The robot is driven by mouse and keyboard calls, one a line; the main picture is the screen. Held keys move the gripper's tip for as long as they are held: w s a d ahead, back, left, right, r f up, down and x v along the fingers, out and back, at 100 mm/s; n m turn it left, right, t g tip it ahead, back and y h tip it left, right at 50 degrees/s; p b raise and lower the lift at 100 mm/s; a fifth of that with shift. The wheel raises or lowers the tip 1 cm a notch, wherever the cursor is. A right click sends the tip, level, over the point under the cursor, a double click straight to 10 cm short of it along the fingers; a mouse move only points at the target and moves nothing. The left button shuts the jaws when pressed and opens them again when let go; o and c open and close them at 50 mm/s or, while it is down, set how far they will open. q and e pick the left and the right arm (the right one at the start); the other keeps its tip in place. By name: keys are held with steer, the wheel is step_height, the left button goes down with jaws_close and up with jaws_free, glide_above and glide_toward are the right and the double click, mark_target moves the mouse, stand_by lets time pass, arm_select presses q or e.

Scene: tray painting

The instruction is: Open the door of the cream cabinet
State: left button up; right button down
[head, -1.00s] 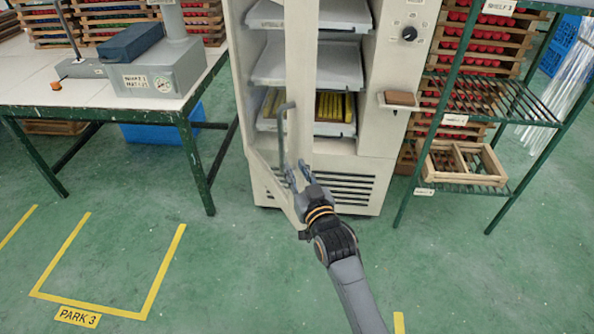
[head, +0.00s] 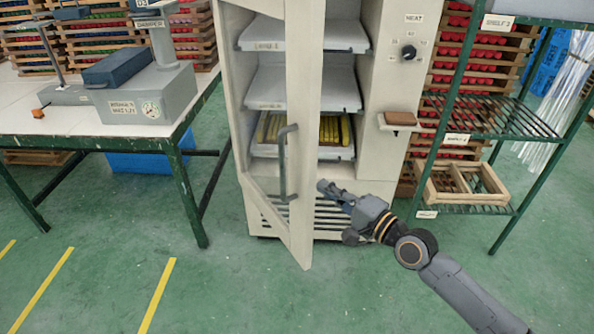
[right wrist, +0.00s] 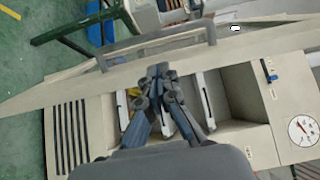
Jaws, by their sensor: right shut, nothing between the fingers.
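The cream cabinet (head: 384,130) stands in the middle of the head view. Its door (head: 303,205), hinged at the left, stands ajar with its free edge swung out towards me. A grey bar handle (head: 283,165) is on the door's outer face. My right gripper (head: 322,186) is shut and empty, just right of the door's free edge, in front of the opening. In the right wrist view the shut fingers (right wrist: 158,72) point at the door edge (right wrist: 215,57) from the inner side, with the handle (right wrist: 150,43) beyond it. Contact with the door cannot be told. My left gripper is out of view.
Shelves inside hold yellow pieces (head: 333,130). A small ledge with a brown block (head: 400,118) sticks out at the cabinet's right. A green rack (head: 500,100) stands at right, a white-topped table (head: 70,122) at left. The floor in front is clear.

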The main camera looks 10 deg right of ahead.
mark_target(298, 170)
steer(key=p+x, duration=0.1)
steer(key=x, duration=0.9)
steer(key=shift+s+r, duration=0.1)
steer(key=shift+r, duration=0.05)
